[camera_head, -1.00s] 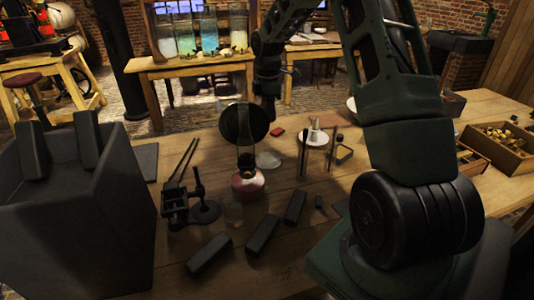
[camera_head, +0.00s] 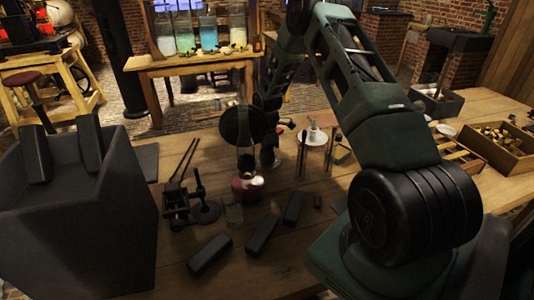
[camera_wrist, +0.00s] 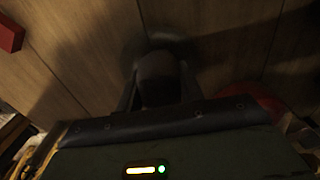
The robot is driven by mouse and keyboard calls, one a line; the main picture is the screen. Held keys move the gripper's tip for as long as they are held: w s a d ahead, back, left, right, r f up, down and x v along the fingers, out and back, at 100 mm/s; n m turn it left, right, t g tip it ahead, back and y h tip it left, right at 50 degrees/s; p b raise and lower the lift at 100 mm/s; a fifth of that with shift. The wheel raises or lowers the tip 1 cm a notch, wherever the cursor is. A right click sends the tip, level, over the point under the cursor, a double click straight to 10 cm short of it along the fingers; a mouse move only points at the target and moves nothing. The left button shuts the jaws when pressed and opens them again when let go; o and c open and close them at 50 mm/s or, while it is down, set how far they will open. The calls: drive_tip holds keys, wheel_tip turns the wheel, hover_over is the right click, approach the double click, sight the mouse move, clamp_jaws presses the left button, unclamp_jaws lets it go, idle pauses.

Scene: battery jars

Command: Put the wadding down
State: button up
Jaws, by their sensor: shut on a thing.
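My gripper (camera_wrist: 160,88) is shut on a dark, rounded lump, which I take to be the wadding (camera_wrist: 158,75). In the wrist view it sits between the two fingers, low over the wooden table, in deep shadow. A faint grey round shape (camera_wrist: 150,40) shows on the table just beyond it. I cannot tell whether the lump touches the table or that shape. In the head view my gripper (camera_head: 268,158) is low behind the red-based lamp (camera_head: 247,186), and the wadding cannot be made out there.
A black round disc (camera_head: 237,126) stands by the lamp. A stand with thin posts and a white plate (camera_head: 314,138) is to the right. Dark blocks (camera_head: 262,235) lie in front. A large dark bin (camera_head: 75,225) stands left. A red block (camera_wrist: 10,33) lies close by.

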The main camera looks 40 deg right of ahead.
drive_tip(key=shift+f, duration=0.25)
drive_tip(key=o, duration=0.7)
drive_tip(key=shift+c, duration=0.2)
wheel_tip(320, 180, up, 12)
drive_tip(key=shift+r+b, duration=0.15)
drive_tip(key=shift+b, duration=0.8)
